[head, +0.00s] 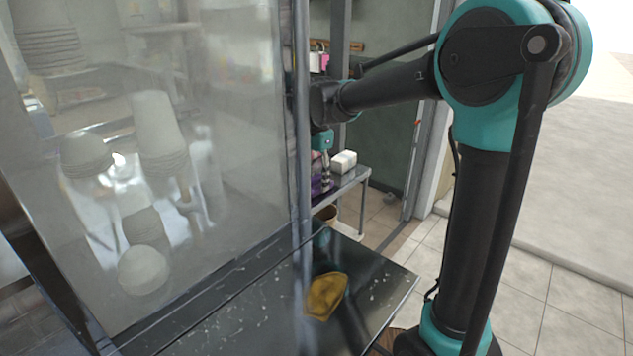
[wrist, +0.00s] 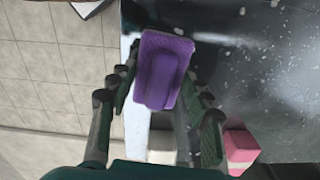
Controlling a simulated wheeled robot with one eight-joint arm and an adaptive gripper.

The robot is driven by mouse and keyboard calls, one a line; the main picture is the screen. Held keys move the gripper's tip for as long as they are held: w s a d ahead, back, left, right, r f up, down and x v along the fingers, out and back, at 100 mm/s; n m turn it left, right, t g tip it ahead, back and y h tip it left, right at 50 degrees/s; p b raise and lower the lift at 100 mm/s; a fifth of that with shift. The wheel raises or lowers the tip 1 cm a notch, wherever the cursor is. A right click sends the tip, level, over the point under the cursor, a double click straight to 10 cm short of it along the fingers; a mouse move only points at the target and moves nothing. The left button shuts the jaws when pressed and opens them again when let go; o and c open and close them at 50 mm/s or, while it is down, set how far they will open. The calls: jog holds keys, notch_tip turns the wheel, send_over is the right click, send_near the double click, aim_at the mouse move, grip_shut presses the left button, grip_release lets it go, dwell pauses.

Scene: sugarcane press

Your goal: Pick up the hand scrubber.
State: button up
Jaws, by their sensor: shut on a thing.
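The hand scrubber (wrist: 165,52) looks to be the purple block with a rounded raised part, seen in the wrist view. My gripper (wrist: 160,80) is shut on it, with one dark finger on each side. In the head view my gripper (head: 327,160) is small and far off, beside the grey post, and purple (head: 317,184) shows just below and left of it. The post hides part of that area. I cannot tell whether the scrubber touches a surface.
A white block (head: 344,162) sits on a narrow metal shelf (head: 350,181) close to my gripper. A pink block (wrist: 240,145) shows in the wrist view. A yellow-brown item (head: 325,295) lies on the dark counter (head: 250,315). A cloudy panel (head: 230,130) stands at left.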

aim_at(316, 176)
notch_tip(316, 176, up, 20)
dwell(0.6)
jog(key=shift+f, duration=0.1)
